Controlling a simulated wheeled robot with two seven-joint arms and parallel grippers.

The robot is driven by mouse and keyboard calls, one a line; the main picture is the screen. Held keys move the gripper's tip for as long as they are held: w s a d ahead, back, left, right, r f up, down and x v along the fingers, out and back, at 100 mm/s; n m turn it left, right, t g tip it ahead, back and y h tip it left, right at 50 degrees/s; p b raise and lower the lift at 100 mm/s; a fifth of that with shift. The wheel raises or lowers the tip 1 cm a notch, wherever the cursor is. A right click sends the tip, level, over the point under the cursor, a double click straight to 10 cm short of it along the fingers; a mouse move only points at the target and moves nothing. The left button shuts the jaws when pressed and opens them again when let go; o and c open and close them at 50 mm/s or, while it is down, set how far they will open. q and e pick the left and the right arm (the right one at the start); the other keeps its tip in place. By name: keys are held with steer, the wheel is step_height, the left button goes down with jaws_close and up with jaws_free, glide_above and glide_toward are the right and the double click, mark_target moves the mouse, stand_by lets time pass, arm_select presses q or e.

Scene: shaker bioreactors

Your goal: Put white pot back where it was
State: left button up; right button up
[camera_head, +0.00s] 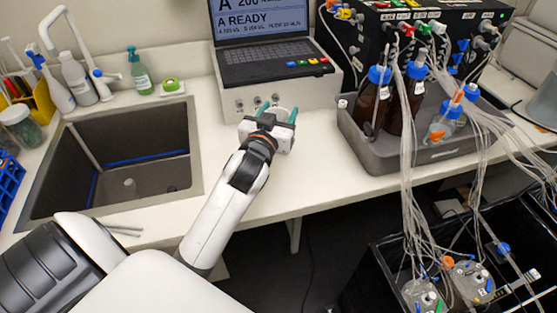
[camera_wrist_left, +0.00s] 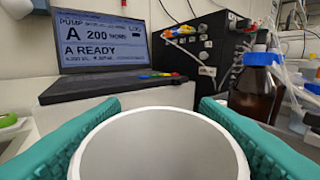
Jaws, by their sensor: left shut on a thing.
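The white pot (camera_wrist_left: 160,150) fills the lower middle of the left wrist view, its round rim and pale grey inside facing the camera. My left gripper (camera_head: 277,112) has teal fingers on both sides of the pot, shut on it. In the head view the gripper is over the counter in front of the laptop stand, and the pot is mostly hidden by the wrist. I cannot tell whether the pot touches the counter. My right gripper is in neither view.
A laptop (camera_head: 268,45) sits on a white box (camera_head: 238,97) just behind. A grey tray (camera_head: 375,160) with blue-capped bottles stands to the right, with many tubes. A sink (camera_head: 125,165) is to the left. The counter (camera_head: 310,165) in front of the tray is clear.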

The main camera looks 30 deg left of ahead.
arm_select(q)
step_height(320, 180, down, 5)
steer(key=shift+f, duration=0.1)
step_height(320, 180, down, 3)
steer(key=shift+f, duration=0.2)
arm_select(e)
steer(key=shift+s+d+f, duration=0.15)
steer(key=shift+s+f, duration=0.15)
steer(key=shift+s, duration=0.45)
arm_select(q)
steer(key=o, duration=1)
steer(key=shift+f+b, duration=0.1)
steer(key=shift+b, duration=0.2)
steer(key=shift+o, duration=0.2)
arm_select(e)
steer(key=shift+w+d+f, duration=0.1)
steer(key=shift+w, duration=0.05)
